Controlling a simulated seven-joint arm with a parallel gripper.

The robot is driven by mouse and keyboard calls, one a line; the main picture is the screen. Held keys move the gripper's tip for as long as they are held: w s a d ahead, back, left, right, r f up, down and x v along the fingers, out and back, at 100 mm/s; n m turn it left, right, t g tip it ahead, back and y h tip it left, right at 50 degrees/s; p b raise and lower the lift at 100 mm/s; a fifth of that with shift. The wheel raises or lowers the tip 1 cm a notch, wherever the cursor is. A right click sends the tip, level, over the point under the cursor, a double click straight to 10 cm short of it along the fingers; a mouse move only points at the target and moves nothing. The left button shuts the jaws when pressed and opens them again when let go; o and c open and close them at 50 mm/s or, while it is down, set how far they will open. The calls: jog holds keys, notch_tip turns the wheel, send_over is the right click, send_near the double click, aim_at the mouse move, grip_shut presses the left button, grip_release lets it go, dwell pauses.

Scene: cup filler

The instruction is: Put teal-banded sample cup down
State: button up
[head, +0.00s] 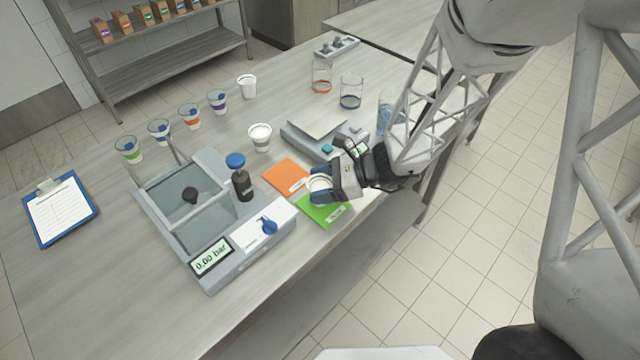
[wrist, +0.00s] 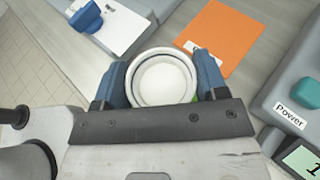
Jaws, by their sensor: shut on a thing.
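My gripper (head: 322,187) is shut on a white cup (head: 319,183), with a blue finger on each side of it. In the wrist view the cup (wrist: 163,82) is seen from above, sits between the fingertips and holds something white; its band is hidden, so I cannot tell its colour. The cup is over or at the green mat (head: 325,211); I cannot tell whether it touches. The orange mat (head: 287,175) lies just beyond, flat and bare apart from its label, and also shows in the wrist view (wrist: 222,36).
A grey machine (head: 209,276) with a pressure display stands left of the mats, and a scale-like device (head: 299,139) stands behind. A white-filled cup (head: 260,138), an empty-looking white cup (head: 247,86), several banded cups (head: 190,117) and glass beakers (head: 351,91) stand farther back.

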jog(key=shift+f, duration=0.3)
jog(key=o, duration=0.9)
jog(key=shift+o, duration=0.2)
jog(key=shift+d+r, duration=0.1)
jog(key=shift+r, duration=0.1)
jog(key=v, duration=1.1)
jog(key=shift+d, duration=0.4)
jog(key=shift+r, duration=0.1)
jog(key=s+d+r+n+t+h, duration=0.1)
jog(key=s+d+r+n+h, duration=0.2)
jog(key=s+r+n+h, duration=0.3)
jog(key=s+d+r+n+t+h, duration=0.1)
jog(key=s+d+r+n+h, duration=0.2)
jog(key=s+r+n+h, duration=0.4)
jog(key=s+r+n, duration=0.3)
jog(key=r+n, duration=0.1)
jog(key=shift+s+d+r+n+t+h, duration=0.15)
jog(key=shift+d+r+n+t+h, duration=0.15)
jog(key=shift+d+n, duration=0.1)
